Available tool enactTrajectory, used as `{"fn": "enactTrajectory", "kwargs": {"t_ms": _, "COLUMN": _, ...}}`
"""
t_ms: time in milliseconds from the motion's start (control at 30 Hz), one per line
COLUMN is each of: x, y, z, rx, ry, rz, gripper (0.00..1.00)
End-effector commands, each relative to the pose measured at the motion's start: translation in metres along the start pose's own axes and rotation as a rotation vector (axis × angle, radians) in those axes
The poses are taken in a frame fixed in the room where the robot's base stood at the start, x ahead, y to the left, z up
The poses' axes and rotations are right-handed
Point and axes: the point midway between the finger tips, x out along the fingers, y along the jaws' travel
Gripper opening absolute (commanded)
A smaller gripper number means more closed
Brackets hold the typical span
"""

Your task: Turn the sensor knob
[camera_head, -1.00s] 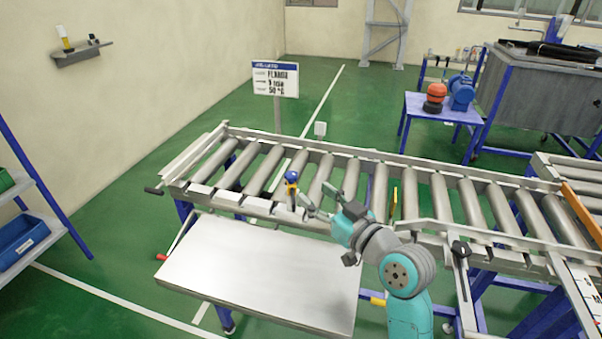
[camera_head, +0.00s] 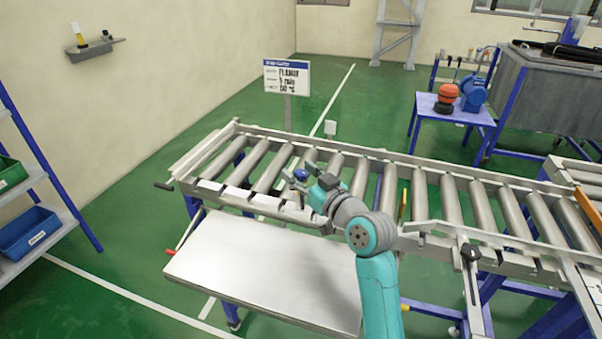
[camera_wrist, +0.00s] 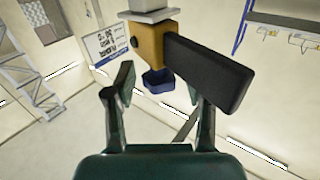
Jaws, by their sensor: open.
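The sensor stands on the front rail of the roller conveyor, with its blue knob (camera_head: 300,174) on top in the head view. In the wrist view the sensor has a yellow-orange body (camera_wrist: 152,42), a black block (camera_wrist: 210,72) at its right and the blue knob (camera_wrist: 158,80) at its lower end. My gripper (camera_head: 298,167) is at the sensor. Its fingers are apart in the wrist view (camera_wrist: 158,92), with the knob between and slightly beyond them. The black block partly hides the right finger. I cannot tell whether a finger touches the knob.
The roller conveyor (camera_head: 331,143) runs across the view, with a bare metal table (camera_head: 262,270) in front. A sign (camera_head: 287,78) stands behind it. A shelf with blue and green bins (camera_head: 30,232) is at the left. A small blue table (camera_head: 452,112) stands at the back right.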

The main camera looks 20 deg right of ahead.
Motion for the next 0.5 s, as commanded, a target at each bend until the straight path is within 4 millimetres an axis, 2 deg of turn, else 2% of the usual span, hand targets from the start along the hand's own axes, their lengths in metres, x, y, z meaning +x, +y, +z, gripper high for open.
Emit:
{"fn": "enactTrajectory", "kwargs": {"t_ms": 33, "x": -0.0001, "y": 0.0001, "z": 0.0001, "rx": 0.0, "ry": 0.0, "rz": 0.0, "gripper": 0.5}}
{"fn": "enactTrajectory", "kwargs": {"t_ms": 233, "x": -0.0003, "y": 0.0002, "z": 0.0001, "rx": 0.0, "ry": 0.0, "rz": 0.0, "gripper": 0.0}}
{"fn": "enactTrajectory", "kwargs": {"t_ms": 500, "x": 0.0002, "y": 0.0014, "z": 0.0007, "rx": 0.002, "ry": -0.003, "rz": -0.022, "gripper": 0.0}}
